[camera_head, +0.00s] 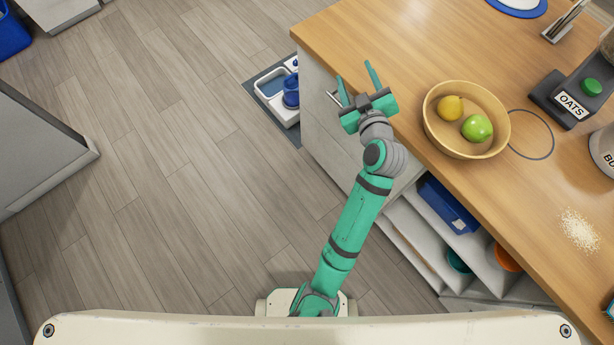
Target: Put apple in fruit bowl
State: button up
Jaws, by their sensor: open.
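The fruit bowl (440,133) is a round tan bowl on the wooden counter, near its left edge. Inside it lie a green apple (477,128) on the right and a round yellow-orange fruit (450,108) on the left. My gripper (357,78) is open and empty, to the left of the bowl, over or beside the counter's edge. Its two green fingers point up in the picture and are apart from the bowl. Nothing is between the fingers.
The wooden counter (405,50) fills the right side. An OATS container (572,103), a dark ring (548,150) and spilled grains (578,230) lie right of the bowl. Open shelves below hold a blue bin (447,205). A feeding tray (272,85) is on the floor. The left floor is mostly clear.

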jog(key=s+a+f+m+h, duration=0.2)
jog(key=s+a+f+m, duration=0.3)
jog(key=s, duration=0.4)
jog(key=s+a+f+m+h, duration=0.2)
jog(key=s+a+f+m, duration=0.1)
jog(key=s+a+f, duration=0.45)
jog(key=s+r+y, duration=0.1)
jog(key=s+r, duration=0.2)
jog(key=s, duration=2.1)
jog(key=shift+s+r+n+y, duration=0.15)
jog(key=shift+n+y, duration=0.15)
jog(key=shift+y, duration=0.1)
jog(key=shift+d, duration=0.1)
jog(key=c, duration=0.5)
jog(key=shift+w+d, duration=0.1)
jog(key=shift+w, duration=0.1)
jog(key=shift+c, duration=0.3)
